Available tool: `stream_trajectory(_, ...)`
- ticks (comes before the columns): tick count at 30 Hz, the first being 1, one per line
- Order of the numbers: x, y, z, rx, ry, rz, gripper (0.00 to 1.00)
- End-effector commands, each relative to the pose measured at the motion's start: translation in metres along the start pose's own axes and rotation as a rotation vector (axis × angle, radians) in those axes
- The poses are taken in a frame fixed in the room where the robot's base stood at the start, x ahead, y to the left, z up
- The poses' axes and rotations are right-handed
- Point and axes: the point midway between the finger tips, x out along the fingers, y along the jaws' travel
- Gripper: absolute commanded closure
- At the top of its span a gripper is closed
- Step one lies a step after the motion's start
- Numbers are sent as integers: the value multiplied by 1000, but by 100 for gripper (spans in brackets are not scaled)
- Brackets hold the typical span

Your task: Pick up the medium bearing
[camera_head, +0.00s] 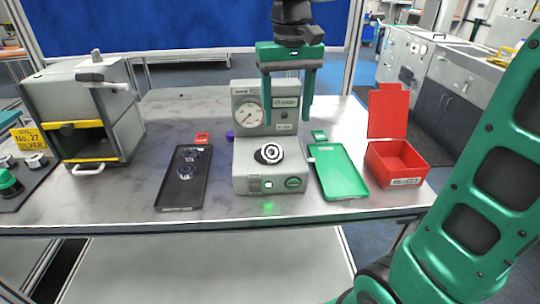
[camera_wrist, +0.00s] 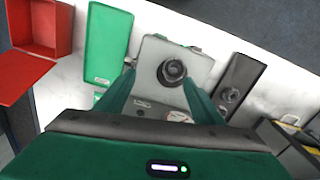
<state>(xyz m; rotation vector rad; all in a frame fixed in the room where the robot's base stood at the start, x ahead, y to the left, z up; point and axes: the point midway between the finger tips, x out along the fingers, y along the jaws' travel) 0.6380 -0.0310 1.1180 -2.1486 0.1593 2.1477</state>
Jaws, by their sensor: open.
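Two more bearings lie in the black tray (camera_head: 172,196), one farther back (camera_head: 191,153) and one nearer (camera_head: 184,172). I cannot tell for sure which bearing is the medium one. My gripper (camera_head: 287,120) is open and empty, pointing down above the device, with its fingertips apart from the bearing.
A green tray (camera_head: 340,172) lies right of the device, and a red open bin (camera_head: 395,164) stands beyond it. A grey cabinet with a yellow-edged front (camera_head: 92,143) stands on the left. The device's upright gauge housing (camera_head: 289,106) rises behind the bearing, near my fingers.

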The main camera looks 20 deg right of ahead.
Motion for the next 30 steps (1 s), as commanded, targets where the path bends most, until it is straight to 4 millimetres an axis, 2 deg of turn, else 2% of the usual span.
stream_trajectory(1, -5, -13, -6, -22, 0, -1, 38)
stream_trajectory(3, -9, -24, -11, -42, -2, -3, 38)
stream_trajectory(6, -6, -31, -13, -53, -3, -3, 38)
stream_trajectory(15, 35, -33, -12, -55, -4, -3, 38)
stream_trajectory(23, 53, -35, -11, -56, -4, -3, 38)
stream_trajectory(30, 86, -38, -9, -55, -4, -3, 38)
